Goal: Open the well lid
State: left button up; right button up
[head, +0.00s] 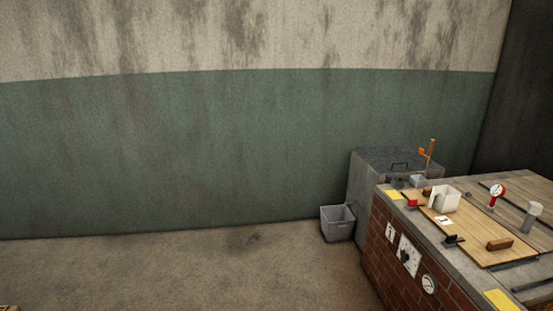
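A light wooden panel (478,237) lies flat on top of the brick counter at the right; it looks like the well lid, seated in the counter top. A brown block-like handle (498,244) sits near its front right end. A white container (445,199) and a small white card marked 1 (443,220) rest on or over the panel's far left part. Neither of my grippers is in view.
The brick counter (385,248) carries a dial and gauge (429,283) on its side. A red gauge (497,191) and grey cylinder (531,217) stand on a greyer panel behind. A grey cabinet (362,192) and bin (337,224) stand beyond. The floor at left is mostly clear.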

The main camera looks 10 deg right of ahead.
aim_at(385, 160)
jog(key=i+z, duration=0.2)
jog(key=i, duration=0.45)
jog(key=i+j+z, duration=0.15)
jog(key=i, duration=0.55)
jog(key=i+j+z, duration=0.1)
jog(key=i+z, duration=0.35)
jog(key=i, duration=0.85)
jog(key=i+j+z, duration=0.2)
jog(key=i, duration=0.9)
jog(key=i+l, duration=0.05)
jog(key=l, duration=0.05)
